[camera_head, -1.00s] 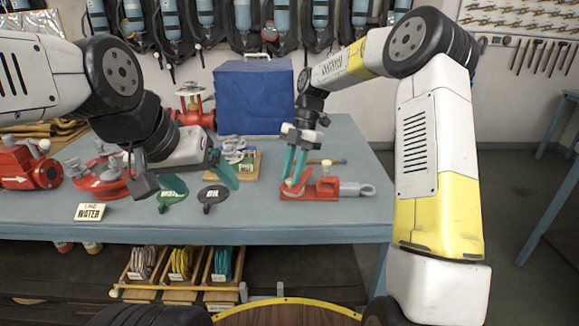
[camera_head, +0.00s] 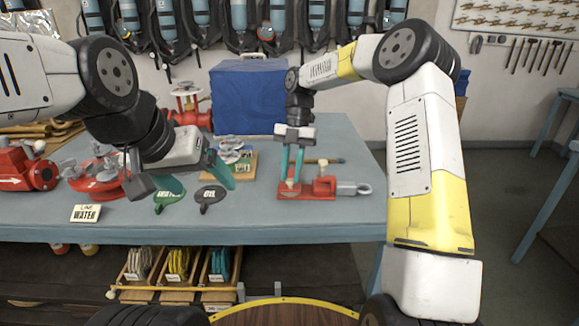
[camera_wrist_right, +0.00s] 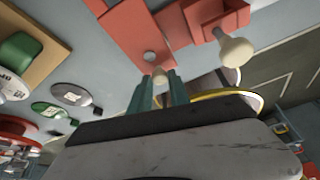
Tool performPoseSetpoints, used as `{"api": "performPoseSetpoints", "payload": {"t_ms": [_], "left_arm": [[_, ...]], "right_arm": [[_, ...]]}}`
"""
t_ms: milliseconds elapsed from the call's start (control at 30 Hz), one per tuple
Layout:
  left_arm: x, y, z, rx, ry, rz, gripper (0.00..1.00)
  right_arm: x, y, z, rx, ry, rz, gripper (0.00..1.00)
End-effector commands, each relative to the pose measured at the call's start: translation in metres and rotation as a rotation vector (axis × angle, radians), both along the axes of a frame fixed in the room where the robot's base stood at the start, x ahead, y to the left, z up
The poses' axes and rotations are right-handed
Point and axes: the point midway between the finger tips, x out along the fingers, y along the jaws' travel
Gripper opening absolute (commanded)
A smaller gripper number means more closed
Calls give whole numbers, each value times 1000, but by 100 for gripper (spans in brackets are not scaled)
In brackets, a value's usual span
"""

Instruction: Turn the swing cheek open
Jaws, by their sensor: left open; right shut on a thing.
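A red clamp-like fixture (camera_head: 312,195) lies on the right part of the workbench, with a red block (camera_head: 325,187) and a grey metal eye-ended piece (camera_head: 352,188) at its right. My right gripper (camera_head: 291,182) points down over the fixture's left end. It is shut on a small pale knob (camera_wrist_right: 160,76), which I take to be on the swing cheek; the cheek itself is mostly hidden by the fingers. In the right wrist view the red plate (camera_wrist_right: 136,32) extends beyond the fingertips. My left gripper (camera_head: 198,184) is open and empty, above the tags at the left.
A green tag (camera_head: 168,198) and a grey oil tag (camera_head: 210,194) lie near the bench's front. The bench's right end is clear.

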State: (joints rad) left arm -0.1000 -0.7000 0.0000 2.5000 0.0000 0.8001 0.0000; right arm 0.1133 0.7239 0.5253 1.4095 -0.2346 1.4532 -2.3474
Motion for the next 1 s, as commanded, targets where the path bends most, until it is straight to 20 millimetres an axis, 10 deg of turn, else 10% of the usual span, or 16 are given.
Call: {"api": "performPoseSetpoints", "payload": {"t_ms": [133,167,267,667,1000], "left_arm": [[0,0,0,0,0,0,84],[0,0,0,0,0,0,84],[0,0,0,0,0,0,84],[0,0,0,0,0,0,84],[0,0,0,0,0,0,84]], "right_arm": [[0,0,0,0,1,0,0],[0,0,0,0,1,0,26],[0,0,0,0,0,0,45],[3,0,6,1,-2,-2,45],[23,-7,57,2,-3,-2,45]]}}
